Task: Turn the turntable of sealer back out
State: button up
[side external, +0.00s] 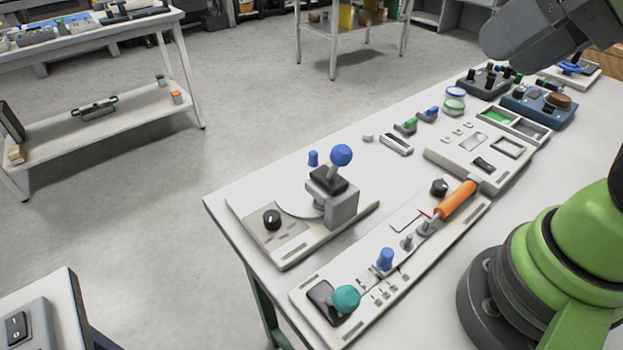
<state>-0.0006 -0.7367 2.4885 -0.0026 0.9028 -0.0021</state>
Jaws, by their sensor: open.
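The unit that looks like the sealer stands on a light base plate (262,234) at the near left end of the white table. A pale round turntable (290,199) shows in part on this plate. A grey press block (344,208) stands over its right side and hides part of it. A lever with a blue ball (341,154) rises from the block's top. A small blue peg (313,158) shows behind the block; I cannot tell what it stands on. A grey part of my arm shows at the top right, away from the sealer. My gripper's fingertips do not show.
A black knob (271,219) sits on the sealer's plate. A long panel (325,312) with a teal ball (346,298) and an orange handle (458,199) lies in front. Several other devices fill the far right. Bare table (270,180) lies behind the sealer.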

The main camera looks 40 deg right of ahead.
jog(key=w+r+n+g, duration=0.1)
jog(key=w+g, duration=0.1)
jog(key=w, duration=0.7)
jog(key=n+g+h, duration=0.2)
jog(key=n+g, duration=0.1)
jog(key=g, duration=0.2)
send_over(313, 152)
notch_tip(313, 152, down, 19)
jog(key=shift+s+f, duration=0.1)
notch_tip(313, 152, down, 10)
jog(key=shift+f, duration=0.15)
jog(key=shift+c, duration=0.4)
grip_shut()
